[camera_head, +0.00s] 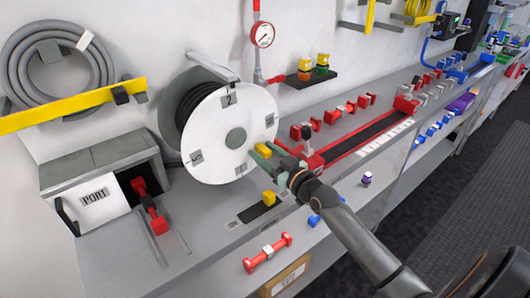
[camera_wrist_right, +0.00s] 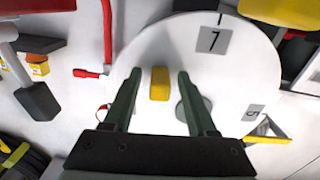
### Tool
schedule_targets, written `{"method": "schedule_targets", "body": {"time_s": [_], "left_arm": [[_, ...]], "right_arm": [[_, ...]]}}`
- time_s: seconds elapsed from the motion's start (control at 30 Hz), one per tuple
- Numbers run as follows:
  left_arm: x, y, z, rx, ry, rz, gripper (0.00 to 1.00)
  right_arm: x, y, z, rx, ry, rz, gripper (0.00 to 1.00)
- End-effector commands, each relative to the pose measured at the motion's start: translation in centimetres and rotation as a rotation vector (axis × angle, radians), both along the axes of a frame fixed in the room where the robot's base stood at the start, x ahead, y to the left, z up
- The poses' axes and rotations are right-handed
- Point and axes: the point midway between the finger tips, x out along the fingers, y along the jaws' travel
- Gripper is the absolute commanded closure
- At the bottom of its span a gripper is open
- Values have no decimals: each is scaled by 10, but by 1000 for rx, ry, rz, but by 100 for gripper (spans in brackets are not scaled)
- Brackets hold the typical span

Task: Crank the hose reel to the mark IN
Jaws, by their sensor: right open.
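The hose reel (camera_head: 215,120) is a white disc with a dark hose wound behind it and a grey hub (camera_head: 235,138), mounted at the wall. Dark-marked grey labels sit around its face; one looks like 2 and another like 5. I cannot make out the mark IN. The yellow crank knob (camera_head: 263,150) is on the disc's right side. My right gripper (camera_head: 259,155) is open at the knob. In the right wrist view the knob (camera_wrist_right: 159,83) lies between the two open green fingers (camera_wrist_right: 159,76), with gaps on both sides. My left gripper is out of view.
A grey box labelled PORT (camera_head: 95,195) stands left of the reel. A red tray (camera_head: 365,140) lies along the bench to the right. A red gauge (camera_head: 262,35) hangs above.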

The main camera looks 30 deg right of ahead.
Motion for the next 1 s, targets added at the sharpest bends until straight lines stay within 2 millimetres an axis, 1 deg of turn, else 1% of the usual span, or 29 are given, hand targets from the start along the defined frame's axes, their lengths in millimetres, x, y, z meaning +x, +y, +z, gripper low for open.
{"method": "schedule_targets", "body": {"time_s": [0.17, 0.27, 0.6, 0.7, 1.0], "left_arm": [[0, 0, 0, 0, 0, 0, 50], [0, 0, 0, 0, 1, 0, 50], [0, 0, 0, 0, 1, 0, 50], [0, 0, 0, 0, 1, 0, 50], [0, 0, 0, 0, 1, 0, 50]], "right_arm": [[0, 0, 0, 0, 0, 0, 43], [0, 0, 0, 0, 0, 0, 53], [0, 0, 0, 0, 0, 0, 91], [0, 0, 0, 0, 0, 0, 100], [0, 0, 0, 0, 0, 0, 100]]}}
